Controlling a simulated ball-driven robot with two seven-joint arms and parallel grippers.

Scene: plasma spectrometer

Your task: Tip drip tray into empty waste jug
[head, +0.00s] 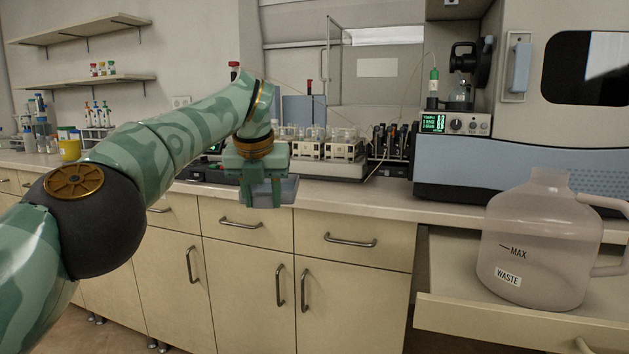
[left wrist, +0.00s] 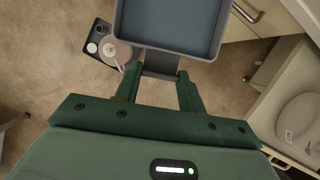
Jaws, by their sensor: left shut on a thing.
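My left gripper (head: 263,190) is shut on the drip tray (head: 289,188), a shallow blue-grey tray, and holds it in the air in front of the counter. In the left wrist view the tray (left wrist: 170,50) shows its raised rim and dark inner floor, with its tab between the fingers of my left gripper (left wrist: 158,86). Whether liquid lies in it I cannot tell. The waste jug (head: 535,245), translucent with MAX and WASTE marks, stands upright at the right, apart from the tray. It looks empty. The jug also shows in the left wrist view (left wrist: 298,122). My right gripper is not in view.
The jug stands on a pulled-out drawer or shelf (head: 500,319) below the counter. The spectrometer (head: 520,165) fills the right of the counter. A sample rack (head: 325,150) stands behind my left gripper. Open floor lies under the tray.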

